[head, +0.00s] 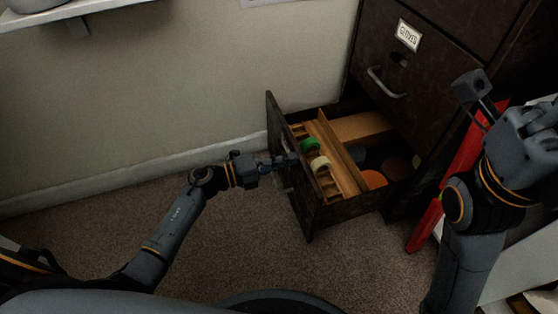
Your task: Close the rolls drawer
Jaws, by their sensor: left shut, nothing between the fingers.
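The rolls drawer (316,222) is the low drawer of a dark cabinet and stands pulled out. Inside it are a wooden divider (328,138), a green roll (309,145), a pale roll (320,163) and some orange and dark round items. My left gripper (291,160) is shut and empty at the drawer's front panel, on its outer side. I cannot tell whether it touches the panel or the handle there. My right gripper (482,100) is raised at the right, well away from the drawer; its fingers are not clear.
The cabinet's upper drawer (392,60) is closed, with a handle and a "GLOVES" label (409,35). A red object (428,218) leans right of the cabinet. A shelf (75,10) is on the wall at upper left. Carpet (240,240) before the drawer is clear.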

